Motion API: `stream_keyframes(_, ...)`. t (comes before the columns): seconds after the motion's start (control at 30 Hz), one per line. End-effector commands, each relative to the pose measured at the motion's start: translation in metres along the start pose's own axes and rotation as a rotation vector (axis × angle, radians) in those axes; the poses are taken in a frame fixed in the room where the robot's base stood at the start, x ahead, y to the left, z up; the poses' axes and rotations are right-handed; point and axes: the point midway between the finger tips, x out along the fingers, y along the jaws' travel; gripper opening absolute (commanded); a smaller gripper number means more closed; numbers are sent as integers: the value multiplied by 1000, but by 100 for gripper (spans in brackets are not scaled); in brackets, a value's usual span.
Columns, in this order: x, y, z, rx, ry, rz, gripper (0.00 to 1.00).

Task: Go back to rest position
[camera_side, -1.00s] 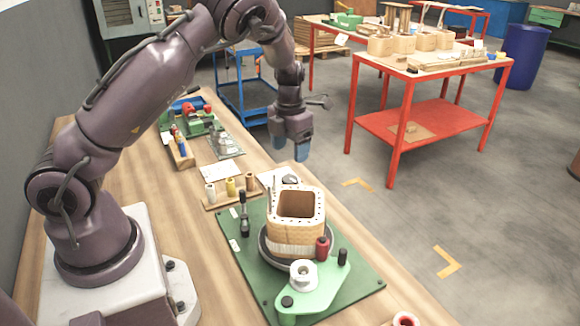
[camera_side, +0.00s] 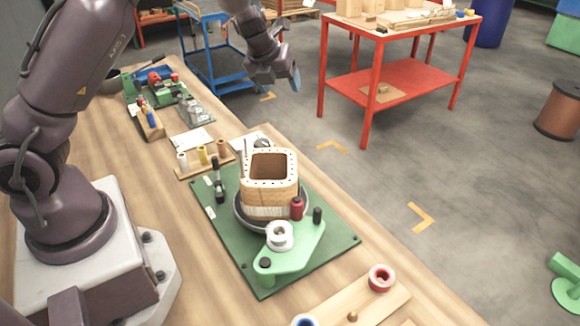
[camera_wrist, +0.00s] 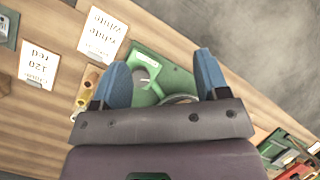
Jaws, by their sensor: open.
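My gripper (camera_side: 284,79) is in the upper middle of the side view, raised past the bench's far edge, in front of the blue cart. In the wrist view my gripper (camera_wrist: 163,82) shows two blue fingertips spread apart with nothing held between them. The transformer coil (camera_side: 268,207) stands upright on the green winding fixture (camera_side: 330,240) on the bench, well below and apart from my gripper.
A spool rack (camera_side: 205,164), paper cards (camera_side: 190,141) and a green tool (camera_side: 150,83) lie on the wooden bench. A red table (camera_side: 400,80) and a blue cart (camera_side: 215,80) stand beyond it. The floor between is clear.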

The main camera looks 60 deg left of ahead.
Motion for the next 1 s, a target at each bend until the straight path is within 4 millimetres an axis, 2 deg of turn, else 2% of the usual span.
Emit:
stream_keyframes(0.07, -15, -10, 16, -262, -145, -80, 68)
stream_keyframes(0.17, -40, -10, 28, -620, -288, -151, 68)
stream_keyframes(0.27, -70, 0, 26, -989, -376, -185, 68)
stream_keyframes(0.33, -90, 10, 15, -1247, -402, -182, 68)
stream_keyframes(0.47, -127, 25, -29, -1692, -373, -116, 68)
stream_keyframes(0.6, -169, 30, -96, -2076, -242, 22, 68)
stream_keyframes(0.7, -199, 27, -146, -2258, -114, 128, 68)
stream_keyframes(0.83, -234, 20, -197, -2379, 48, 200, 68)
stream_keyframes(0.9, -249, 17, -212, -2401, 112, 183, 68)
stream_keyframes(1.0, -263, 14, -219, -2404, 158, 103, 68)
